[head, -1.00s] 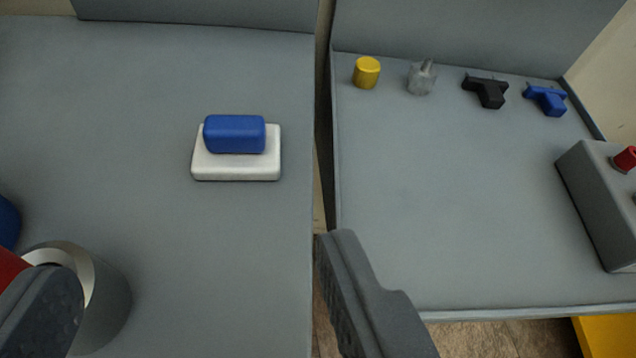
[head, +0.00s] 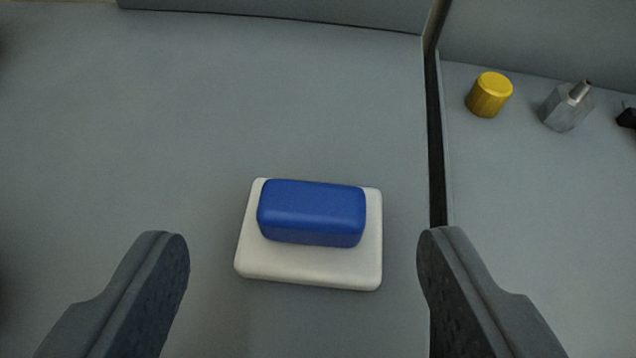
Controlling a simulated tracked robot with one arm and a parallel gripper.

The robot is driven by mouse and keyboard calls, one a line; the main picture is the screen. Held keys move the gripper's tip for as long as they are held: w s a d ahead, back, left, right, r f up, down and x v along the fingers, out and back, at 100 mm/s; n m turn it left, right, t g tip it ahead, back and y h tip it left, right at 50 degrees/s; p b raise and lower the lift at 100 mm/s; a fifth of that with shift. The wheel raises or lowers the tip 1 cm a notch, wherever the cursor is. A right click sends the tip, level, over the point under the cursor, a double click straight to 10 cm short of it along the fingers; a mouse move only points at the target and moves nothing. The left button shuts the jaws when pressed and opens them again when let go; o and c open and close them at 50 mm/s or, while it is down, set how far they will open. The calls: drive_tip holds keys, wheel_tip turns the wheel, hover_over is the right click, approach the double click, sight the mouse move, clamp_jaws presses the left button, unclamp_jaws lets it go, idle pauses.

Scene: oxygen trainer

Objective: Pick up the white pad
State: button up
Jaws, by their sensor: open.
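The white pad (head: 310,270) lies flat on the grey bench top in the middle of the head view. A blue block (head: 312,212) with rounded edges rests on top of it and covers much of its upper face. My gripper (head: 303,245) is open, with one dark finger on each side of the pad in the picture. Neither finger appears to touch the pad or the block. How high the fingertips are above the bench is hard to tell.
A dark gap (head: 436,140) separates this bench from the one at right. A yellow cap (head: 490,94), a grey metal fitting (head: 566,107) and part of a black piece (head: 627,117) stand there. The bench left of the pad is clear.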

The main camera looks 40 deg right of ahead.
sight(316, 216)
drive_tip(key=b+x, duration=0.1)
drive_tip(key=x, duration=0.2)
drive_tip(key=shift+d+f, duration=0.15)
drive_tip(key=shift+d, duration=0.2)
drive_tip(key=c, duration=1.1)
drive_tip(key=shift+o, duration=0.2)
drive_tip(key=shift+r, duration=0.2)
